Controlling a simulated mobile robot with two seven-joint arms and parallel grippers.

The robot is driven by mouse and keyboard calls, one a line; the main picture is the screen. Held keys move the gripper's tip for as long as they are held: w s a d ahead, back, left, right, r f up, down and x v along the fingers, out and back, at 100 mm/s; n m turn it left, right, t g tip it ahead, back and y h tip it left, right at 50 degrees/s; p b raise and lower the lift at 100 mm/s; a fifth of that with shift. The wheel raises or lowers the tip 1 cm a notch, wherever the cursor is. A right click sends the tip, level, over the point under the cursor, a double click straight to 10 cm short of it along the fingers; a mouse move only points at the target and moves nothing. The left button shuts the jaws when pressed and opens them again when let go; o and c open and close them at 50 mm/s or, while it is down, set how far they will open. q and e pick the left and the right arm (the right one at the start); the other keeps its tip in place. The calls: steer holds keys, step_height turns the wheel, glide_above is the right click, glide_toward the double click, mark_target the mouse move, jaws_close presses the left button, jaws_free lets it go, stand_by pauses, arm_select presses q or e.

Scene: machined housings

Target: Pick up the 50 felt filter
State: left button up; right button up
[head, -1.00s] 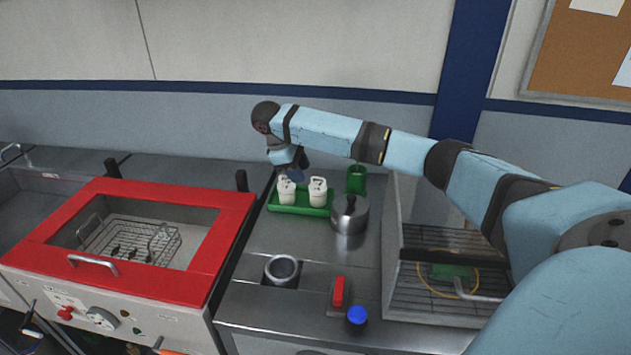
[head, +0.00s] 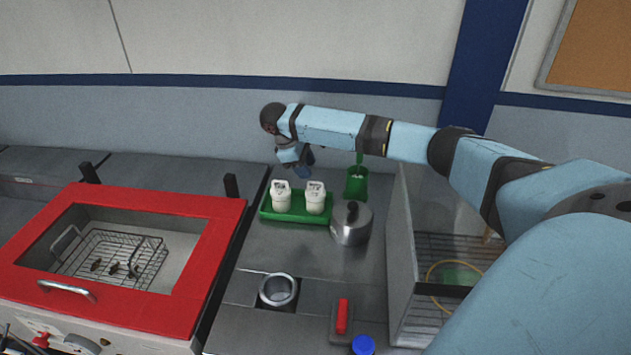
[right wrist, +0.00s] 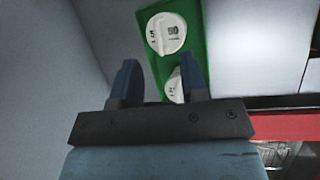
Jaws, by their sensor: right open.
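Two white lidded containers stand upright side by side in a green tray (head: 300,215) on the metal counter, a left one (head: 280,195) and a right one (head: 315,197). Dark marks show on them, too small to read, so I cannot tell which thing is the 50 felt filter. My right gripper (head: 304,172) is open above and behind the tray. In the right wrist view its blue fingers (right wrist: 158,68) are spread apart. My left gripper is not in view.
A red-framed basin (head: 120,196) with a wire basket is at left. A round metal well (head: 278,291) and a red switch (head: 342,316) are in front. A clear-sided enclosure (head: 400,260) is at right.

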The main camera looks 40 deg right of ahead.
mark_target(313, 182)
steer(key=x, duration=0.4)
steer(key=w+p+x, duration=0.1)
steer(key=x, duration=0.1)
steer(key=shift+s+f, duration=0.1)
steer(key=shift+f, duration=0.35)
jaws_close()
steer(key=shift+r, duration=0.1)
